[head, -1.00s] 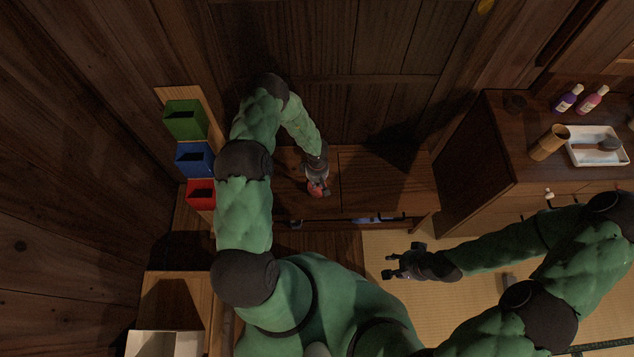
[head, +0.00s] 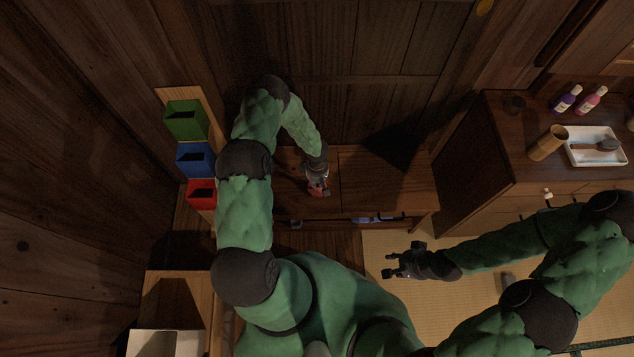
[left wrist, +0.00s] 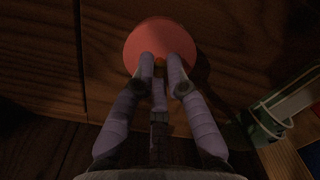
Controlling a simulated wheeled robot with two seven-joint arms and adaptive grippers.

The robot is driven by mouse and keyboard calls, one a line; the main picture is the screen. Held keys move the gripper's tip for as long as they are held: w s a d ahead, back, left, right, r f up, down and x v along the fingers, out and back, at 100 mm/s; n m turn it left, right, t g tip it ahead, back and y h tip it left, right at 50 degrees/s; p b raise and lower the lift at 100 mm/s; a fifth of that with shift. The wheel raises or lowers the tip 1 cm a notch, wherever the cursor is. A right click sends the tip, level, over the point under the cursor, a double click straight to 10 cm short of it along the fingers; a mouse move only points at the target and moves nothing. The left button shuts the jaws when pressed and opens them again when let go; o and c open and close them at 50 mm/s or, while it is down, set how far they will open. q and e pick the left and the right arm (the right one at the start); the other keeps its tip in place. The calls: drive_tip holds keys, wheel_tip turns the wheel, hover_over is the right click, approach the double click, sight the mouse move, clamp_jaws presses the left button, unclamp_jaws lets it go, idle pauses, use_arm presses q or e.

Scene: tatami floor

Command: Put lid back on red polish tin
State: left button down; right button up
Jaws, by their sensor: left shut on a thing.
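My left gripper (head: 318,189) is over the low wooden bench, pointing down, shut on a round red thing (head: 314,189). My right gripper (head: 391,265) is empty over the tatami, fingers apart.
Green (head: 187,120), blue (head: 195,158) and red (head: 202,193) open boxes stand left of my left arm. The bench top (head: 385,190) is clear to the right. A cabinet at right bears bottles (head: 566,99), a white tray (head: 580,155) and a wooden cup (head: 547,143).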

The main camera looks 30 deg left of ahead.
idle(0.3)
use_arm(q)
drive_tip(key=c, duration=0.7)
unclamp_jaws()
drive_tip(key=shift+r, duration=0.1)
drive_tip(key=shift+r+p, duration=3.4)
drive_tip(key=shift+r, duration=0.05)
clamp_jaws()
